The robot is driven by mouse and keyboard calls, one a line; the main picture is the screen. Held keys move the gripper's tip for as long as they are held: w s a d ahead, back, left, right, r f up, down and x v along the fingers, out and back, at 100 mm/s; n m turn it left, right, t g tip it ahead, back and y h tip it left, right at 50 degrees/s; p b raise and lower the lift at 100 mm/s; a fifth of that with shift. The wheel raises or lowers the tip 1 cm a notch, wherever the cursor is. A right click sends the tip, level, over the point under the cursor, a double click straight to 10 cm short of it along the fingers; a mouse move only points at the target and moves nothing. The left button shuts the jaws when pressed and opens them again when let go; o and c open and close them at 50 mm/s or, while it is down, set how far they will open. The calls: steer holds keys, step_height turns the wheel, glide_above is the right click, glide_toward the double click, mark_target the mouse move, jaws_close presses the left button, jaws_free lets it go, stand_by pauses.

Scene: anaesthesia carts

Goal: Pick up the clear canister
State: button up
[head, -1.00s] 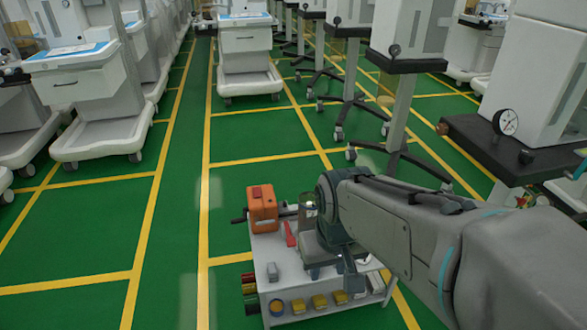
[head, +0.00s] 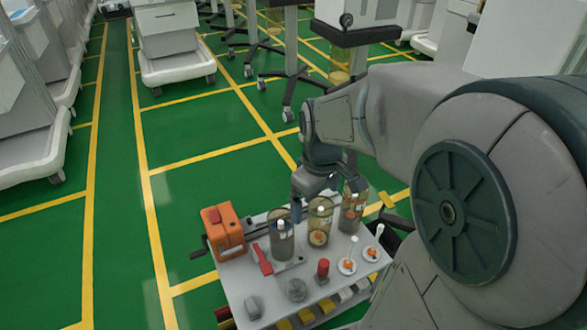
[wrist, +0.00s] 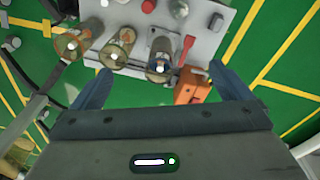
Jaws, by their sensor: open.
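Three see-through canisters with white-topped parts stand in a row on a small white cart. The left one (head: 281,243) looks greyish, the middle one (head: 319,224) holds something orange, and the right one (head: 352,215) is partly overlapped by my arm. I cannot tell which one the task means. My gripper (wrist: 160,70) is open and empty, above and behind the row. In the wrist view, the greyish canister (wrist: 160,57) appears between the fingertips, apart from them. The middle (wrist: 117,50) and right (wrist: 72,43) ones lie left of it there.
An orange crank device (head: 223,232) and a red-handled tool (head: 262,259) are beside the canisters. A red-topped item (head: 323,271) and small dishes (head: 347,265) stand in front. Larger carts line the green floor, with an open aisle at left.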

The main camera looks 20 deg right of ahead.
steer(key=w+d+f+n, duration=0.4)
steer(key=w+n, duration=0.2)
steer(key=w, duration=0.3)
steer(key=n+g+b, duration=0.1)
steer(key=n+b, duration=0.1)
steer(key=n, duration=0.6)
glide_above(321, 208)
steer(key=f, duration=1.6)
steer(key=shift+s+f, duration=0.25)
steer(key=shift+f, duration=0.05)
steer(key=shift+w+f+b, duration=0.15)
steer(key=shift+f+b, duration=0.5)
steer(key=shift+f, duration=2.25)
steer(key=c, duration=1.6)
